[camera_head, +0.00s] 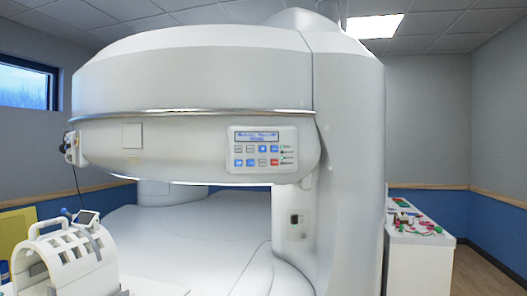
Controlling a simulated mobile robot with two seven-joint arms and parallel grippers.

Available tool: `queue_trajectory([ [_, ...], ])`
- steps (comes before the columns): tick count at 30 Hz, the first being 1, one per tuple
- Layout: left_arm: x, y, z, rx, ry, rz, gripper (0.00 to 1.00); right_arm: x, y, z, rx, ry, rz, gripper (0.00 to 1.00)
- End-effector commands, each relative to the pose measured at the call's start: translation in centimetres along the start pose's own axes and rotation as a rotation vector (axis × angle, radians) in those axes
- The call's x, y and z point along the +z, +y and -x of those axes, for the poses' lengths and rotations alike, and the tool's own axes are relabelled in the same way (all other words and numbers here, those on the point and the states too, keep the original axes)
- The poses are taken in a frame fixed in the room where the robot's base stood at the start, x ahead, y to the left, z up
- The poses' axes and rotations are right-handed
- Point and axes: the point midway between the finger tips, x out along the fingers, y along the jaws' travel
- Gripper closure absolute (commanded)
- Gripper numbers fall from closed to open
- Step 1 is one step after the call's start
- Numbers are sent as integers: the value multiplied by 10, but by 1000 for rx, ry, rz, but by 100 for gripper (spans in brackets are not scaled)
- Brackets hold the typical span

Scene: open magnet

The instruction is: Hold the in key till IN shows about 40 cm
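The control panel (285,169) is on the front of the white open magnet (190,75), right of its middle. Its small blue display (257,136) is lit with text too small to read. Below the display are two rows of small keys (256,156): some grey, several blue, and one red (274,162) at the lower right. The key labels are too small to read, so I cannot tell which one is the in key. Small green and dark marks run down the panel's right side. Neither of my grippers shows in the head view.
A white cabinet (418,265) with small coloured items on top stands at the right. The floor at far right looks clear.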

Motion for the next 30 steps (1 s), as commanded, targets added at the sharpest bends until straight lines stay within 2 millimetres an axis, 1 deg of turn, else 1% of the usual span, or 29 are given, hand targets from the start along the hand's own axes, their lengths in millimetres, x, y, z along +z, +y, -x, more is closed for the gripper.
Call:
queue_trajectory([
  [11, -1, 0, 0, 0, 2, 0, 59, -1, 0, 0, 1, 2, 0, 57],
  [14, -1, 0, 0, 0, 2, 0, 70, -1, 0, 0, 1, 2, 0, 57],
  [18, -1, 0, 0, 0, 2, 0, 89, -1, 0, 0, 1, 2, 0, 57],
  [21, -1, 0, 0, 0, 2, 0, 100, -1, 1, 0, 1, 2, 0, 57],
  [30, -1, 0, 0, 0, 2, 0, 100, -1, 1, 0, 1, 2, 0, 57],
])
